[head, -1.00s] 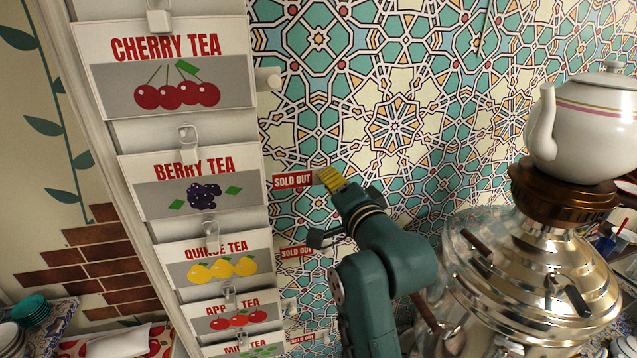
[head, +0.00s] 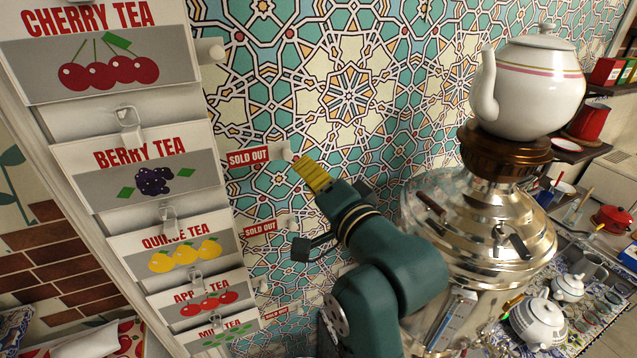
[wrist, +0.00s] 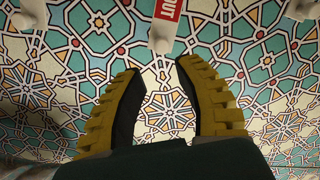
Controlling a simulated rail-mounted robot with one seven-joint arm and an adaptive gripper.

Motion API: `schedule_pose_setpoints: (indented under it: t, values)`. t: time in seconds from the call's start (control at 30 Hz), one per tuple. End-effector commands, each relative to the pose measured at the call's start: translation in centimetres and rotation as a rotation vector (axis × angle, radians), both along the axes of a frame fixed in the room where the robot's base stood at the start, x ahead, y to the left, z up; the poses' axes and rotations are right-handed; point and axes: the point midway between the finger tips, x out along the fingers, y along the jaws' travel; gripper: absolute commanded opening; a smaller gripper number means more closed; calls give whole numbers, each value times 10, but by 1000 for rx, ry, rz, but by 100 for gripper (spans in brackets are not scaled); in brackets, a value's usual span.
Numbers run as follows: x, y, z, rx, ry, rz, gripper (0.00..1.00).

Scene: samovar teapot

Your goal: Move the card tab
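A red card tab reading SOLD OUT (head: 248,157) is beside the Berry Tea card. A white peg (head: 280,150) shows at its right end. In the wrist view, part of the red tab (wrist: 168,11) shows at the top, just beyond the white peg (wrist: 160,38). A second SOLD OUT tab (head: 260,228) is below, and a third (head: 276,318) lower still. My gripper (head: 304,168) has yellow fingers pointing up-left, just right of the upper tab's peg. In the wrist view its fingers (wrist: 157,70) are apart, with only tiled wall between them.
The rack of tea cards (head: 140,180) stands at left. A bare peg (head: 209,51) is above the upper tab. A large metal samovar (head: 470,230) with a white teapot (head: 530,85) on top is close right of my arm. The tiled wall above my gripper is clear.

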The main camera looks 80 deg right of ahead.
Motion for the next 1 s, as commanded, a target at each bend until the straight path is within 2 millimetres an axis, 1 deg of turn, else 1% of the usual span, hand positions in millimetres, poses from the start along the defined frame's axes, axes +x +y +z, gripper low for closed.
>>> schedule_pose_setpoints:
  t: [0.03, 0.1, 0.23, 0.87, 0.9, 0.97, 1.0]
  values:
    - [-7, 8, -1, 0, 0, 0, 34]
    - [-15, 18, -1, 1, 1, 0, 34]
    - [-23, 27, 0, 1, 1, 0, 34]
    - [-24, 28, 0, 1, 1, 0, 34]
    - [-20, 32, 1, 0, 0, 11, 34]
    - [-3, 43, 7, -4, -4, 50, 34]
    - [14, 54, 12, -8, -7, 92, 34]
